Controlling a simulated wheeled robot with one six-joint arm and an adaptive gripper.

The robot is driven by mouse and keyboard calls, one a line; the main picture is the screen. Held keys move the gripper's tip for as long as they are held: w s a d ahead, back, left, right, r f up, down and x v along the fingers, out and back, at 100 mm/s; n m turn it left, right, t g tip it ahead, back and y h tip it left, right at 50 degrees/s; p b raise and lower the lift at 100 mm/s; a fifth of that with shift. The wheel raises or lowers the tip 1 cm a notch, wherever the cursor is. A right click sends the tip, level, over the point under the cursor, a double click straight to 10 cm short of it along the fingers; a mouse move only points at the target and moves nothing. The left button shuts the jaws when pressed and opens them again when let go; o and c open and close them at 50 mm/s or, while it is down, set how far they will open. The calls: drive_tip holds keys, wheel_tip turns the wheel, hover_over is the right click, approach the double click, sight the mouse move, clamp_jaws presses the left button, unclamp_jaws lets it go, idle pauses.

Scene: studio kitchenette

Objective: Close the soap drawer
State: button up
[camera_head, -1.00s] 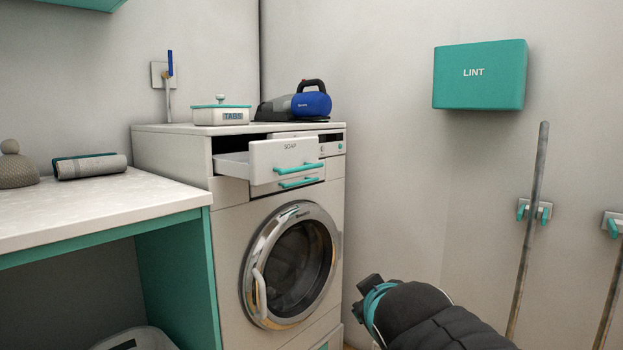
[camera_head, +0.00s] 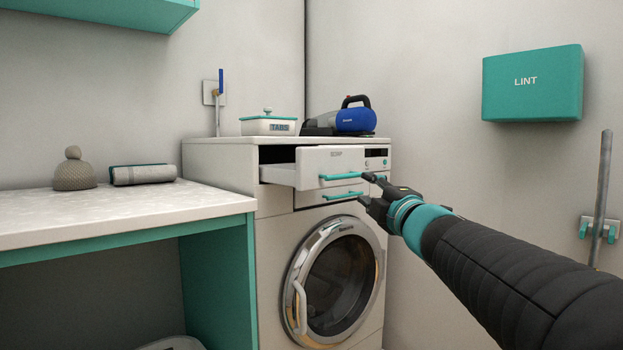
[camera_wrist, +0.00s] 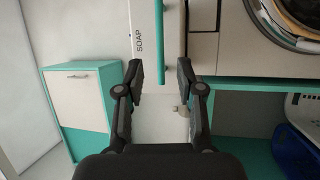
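The soap drawer (camera_head: 322,166) juts out open from the top left of the white washing machine (camera_head: 270,235). Its white front carries a teal bar handle (camera_head: 340,177). In the wrist view, the drawer front with the word SOAP (camera_wrist: 143,35) and its handle (camera_wrist: 162,45) show just beyond the fingertips. My gripper (camera_head: 364,188) is at the right end of the drawer front, close to the handle. In the wrist view, my gripper (camera_wrist: 160,75) has its two fingers apart with nothing between the pads. I cannot tell whether a finger touches the handle.
A second teal handle (camera_head: 343,195) sits just below, on a closed panel. The round machine door (camera_head: 335,275) is shut. A TABS box (camera_head: 268,126) and a blue handheld appliance (camera_head: 355,120) stand on top. A counter (camera_head: 120,215) adjoins at left.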

sight(350, 177)
drive_tip(key=x, duration=1)
drive_tip(key=shift+r, duration=0.1)
clamp_jaws()
